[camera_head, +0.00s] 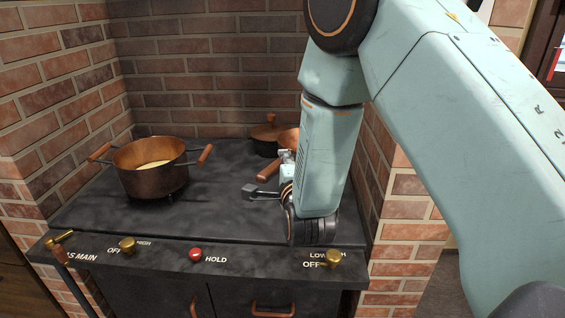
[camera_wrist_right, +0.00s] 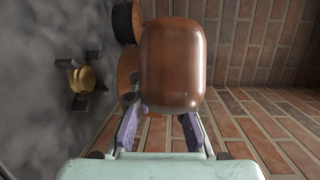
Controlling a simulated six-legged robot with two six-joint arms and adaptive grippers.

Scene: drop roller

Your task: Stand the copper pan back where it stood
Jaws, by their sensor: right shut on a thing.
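The copper pan (camera_head: 289,138) is at the back right of the stove, mostly hidden behind my right arm in the head view. Its brown wooden handle (camera_head: 268,172) points toward the front left. In the right wrist view the handle (camera_wrist_right: 172,65) fills the middle, close to the camera, with part of the copper pan (camera_wrist_right: 127,68) behind it. My right gripper (camera_wrist_right: 161,130) is shut on the handle. Whether the pan touches the stove top cannot be told. My left gripper is not in view.
A copper pot (camera_head: 150,180) with yellow contents stands on the stove's left. A brown lidded pot (camera_head: 266,134) stands at the back, close to the pan. A brass burner (camera_wrist_right: 84,78) is bare beside the handle. Brick walls enclose the stove; knobs (camera_head: 333,258) line its front.

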